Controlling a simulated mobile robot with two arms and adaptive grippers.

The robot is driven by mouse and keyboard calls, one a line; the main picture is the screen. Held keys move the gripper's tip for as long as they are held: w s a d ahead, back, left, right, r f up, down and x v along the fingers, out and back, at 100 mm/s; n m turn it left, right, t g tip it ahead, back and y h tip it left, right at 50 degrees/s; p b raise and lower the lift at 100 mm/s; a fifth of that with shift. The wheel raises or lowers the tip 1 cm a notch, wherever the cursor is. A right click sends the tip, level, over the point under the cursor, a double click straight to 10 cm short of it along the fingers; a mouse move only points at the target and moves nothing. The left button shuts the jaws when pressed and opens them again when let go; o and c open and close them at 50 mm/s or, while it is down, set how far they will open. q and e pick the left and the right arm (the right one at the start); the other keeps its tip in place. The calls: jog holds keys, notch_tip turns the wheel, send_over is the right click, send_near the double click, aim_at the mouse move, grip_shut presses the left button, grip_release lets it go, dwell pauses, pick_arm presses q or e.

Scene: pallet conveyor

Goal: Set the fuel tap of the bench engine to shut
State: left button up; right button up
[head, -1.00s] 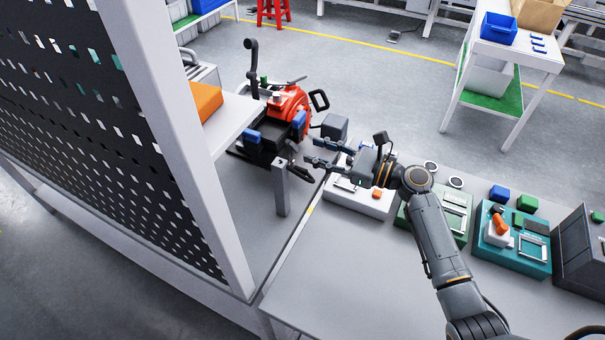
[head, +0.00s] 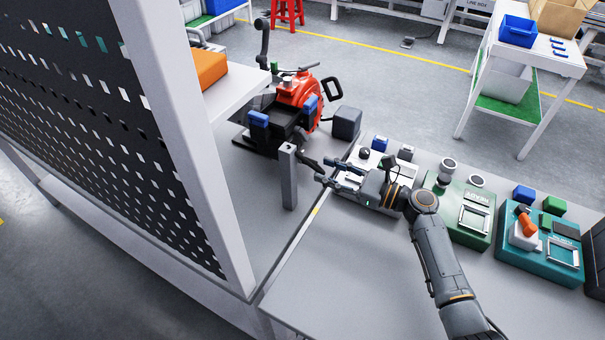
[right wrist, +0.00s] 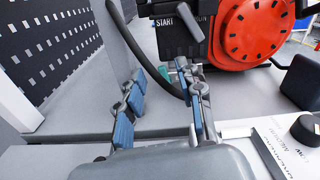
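The bench engine (head: 298,92) stands on the grey bench at the back, with a red round housing, a black body and blue parts. In the right wrist view, its red slotted disc (right wrist: 250,28) and a black plate lettered START (right wrist: 181,25) show. I cannot pick out the fuel tap or its setting. My right gripper (head: 322,170) is in front of the engine, apart from it, beside a grey post. In the right wrist view, its blue-padded fingers (right wrist: 160,112) are spread with nothing between them. A black curved bar passes beyond them. My left gripper is not in view.
The grey post (head: 288,178) stands close left of my right gripper. A white device (head: 378,192) lies under my right arm. Green (head: 460,222) and teal (head: 535,258) devices stand to the right. A perforated panel (head: 90,120) bounds the left. The front bench is clear.

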notch_tip(320, 180, down, 4)
jog(key=shift+f, duration=0.1)
jog(key=p+x, duration=0.1)
jog(key=x, duration=0.6)
jog(key=shift+w+a, duration=0.15)
jog(key=shift+a, duration=0.1)
jog(key=shift+c, duration=0.2)
grip_shut()
